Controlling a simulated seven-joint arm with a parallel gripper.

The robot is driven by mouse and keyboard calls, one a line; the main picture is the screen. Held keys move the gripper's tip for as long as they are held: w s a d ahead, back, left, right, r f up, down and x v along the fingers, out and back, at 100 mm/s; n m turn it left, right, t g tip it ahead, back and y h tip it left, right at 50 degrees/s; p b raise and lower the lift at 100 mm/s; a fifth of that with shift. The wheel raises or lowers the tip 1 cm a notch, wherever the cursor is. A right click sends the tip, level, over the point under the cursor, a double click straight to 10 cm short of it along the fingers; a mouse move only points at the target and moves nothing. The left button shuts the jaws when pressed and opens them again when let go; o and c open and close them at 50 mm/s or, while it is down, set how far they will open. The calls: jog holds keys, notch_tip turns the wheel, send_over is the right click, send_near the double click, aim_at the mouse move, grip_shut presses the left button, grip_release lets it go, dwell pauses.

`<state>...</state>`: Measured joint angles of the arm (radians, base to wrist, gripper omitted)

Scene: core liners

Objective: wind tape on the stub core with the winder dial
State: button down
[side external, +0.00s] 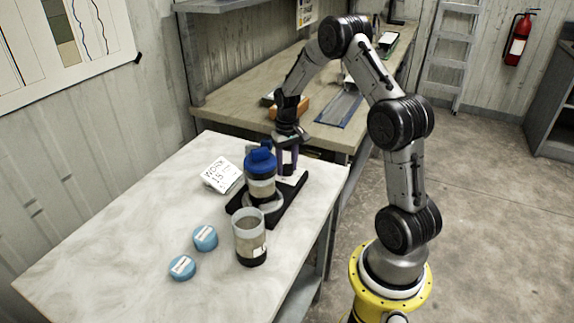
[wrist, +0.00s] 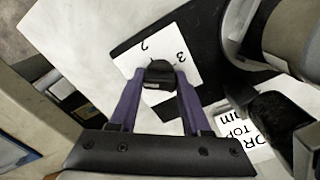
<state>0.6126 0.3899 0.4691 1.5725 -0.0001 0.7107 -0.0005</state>
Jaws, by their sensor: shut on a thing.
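My gripper (side external: 288,163) points down at the back of a black winder base (side external: 284,205). In the wrist view its purple fingers (wrist: 158,84) are shut on the small black knob of the winder dial (wrist: 159,70). Under the knob lies a white dial plate (wrist: 187,45) with numbers 2 and 3 showing. The stub core (side external: 261,188) stands upright on the base in front of my gripper, with a blue part (side external: 260,160) at its top. In the wrist view a grey cylinder, apparently this core (wrist: 296,40), fills the upper right. Any tape wound on it cannot be made out clearly.
An open-topped clear cylinder with a dark bottom (side external: 250,238) stands near the base. Two blue round caps (side external: 205,237) (side external: 182,267) lie to its left. A white printed card (side external: 222,175) is behind left. The table's left part is clear.

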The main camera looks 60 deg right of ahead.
aim_at(287, 164)
jog(key=m, duration=0.4)
jog(key=shift+r+m, duration=0.1)
jog(key=shift+m, duration=2.8)
jog(key=shift+c, duration=1.8)
grip_release()
notch_tip(287, 164, up, 14)
